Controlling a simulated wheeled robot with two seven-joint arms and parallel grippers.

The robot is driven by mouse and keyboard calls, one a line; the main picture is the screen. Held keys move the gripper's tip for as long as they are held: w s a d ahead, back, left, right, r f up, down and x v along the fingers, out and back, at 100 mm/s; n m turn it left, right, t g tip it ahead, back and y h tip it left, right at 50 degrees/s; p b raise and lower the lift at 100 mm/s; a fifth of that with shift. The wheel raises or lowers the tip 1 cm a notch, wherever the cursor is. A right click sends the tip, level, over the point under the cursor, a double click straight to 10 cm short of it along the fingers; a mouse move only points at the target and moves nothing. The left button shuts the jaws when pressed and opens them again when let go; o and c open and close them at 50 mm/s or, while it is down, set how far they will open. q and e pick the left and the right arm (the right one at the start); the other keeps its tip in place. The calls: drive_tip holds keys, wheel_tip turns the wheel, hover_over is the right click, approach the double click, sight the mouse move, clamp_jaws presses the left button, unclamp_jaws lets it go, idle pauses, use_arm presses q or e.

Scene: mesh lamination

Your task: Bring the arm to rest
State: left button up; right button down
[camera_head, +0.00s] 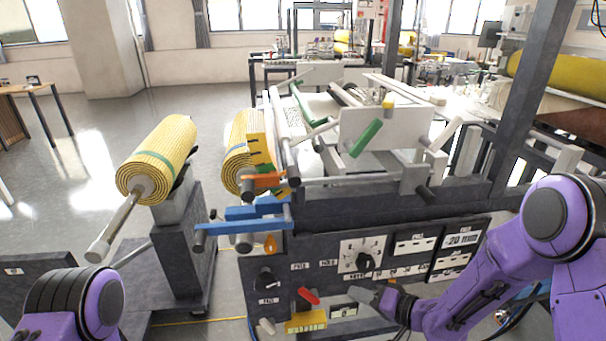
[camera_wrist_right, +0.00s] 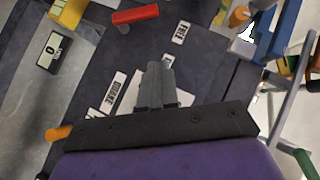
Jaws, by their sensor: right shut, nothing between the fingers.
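My right arm (camera_head: 480,285) is purple and reaches in from the right toward the front of the lamination machine. My right gripper (camera_head: 362,295) is shut and empty, low in front of the dark control panel (camera_head: 325,284). It is to the right of a red handle (camera_head: 308,296) and below a black dial (camera_head: 365,261). In the right wrist view, the closed grey fingers (camera_wrist_right: 156,82) point at the panel with nothing between them. I cannot tell how far they are from its surface. Part of my left arm (camera_head: 75,305) shows at the bottom left; its gripper is not in view.
A yellow roll (camera_head: 158,158) with a green band sits on a stand at the left. Blue bars (camera_head: 245,222) stick out at the machine's left front. A yellow block (camera_head: 306,321) is under the red handle. Open floor (camera_head: 95,205) lies at the left.

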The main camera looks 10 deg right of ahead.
drive_tip(key=s+d+f+m+g+h+p, duration=0.2)
drive_tip(key=s+d+f+h, duration=0.75)
drive_tip(key=s+f, duration=0.2)
drive_tip(key=s+d+f+g+h, duration=0.1)
drive_tip(key=s+f+g, duration=0.1)
drive_tip(key=s, duration=0.7)
drive_tip(key=s+d+f+g+h+p, duration=0.1)
drive_tip(key=s+f+g+h, duration=0.1)
drive_tip(key=s, duration=0.7)
drive_tip(key=shift+s+m+g+p, duration=0.3)
drive_tip(key=shift+s+g, duration=0.05)
drive_tip(key=shift+g, duration=0.05)
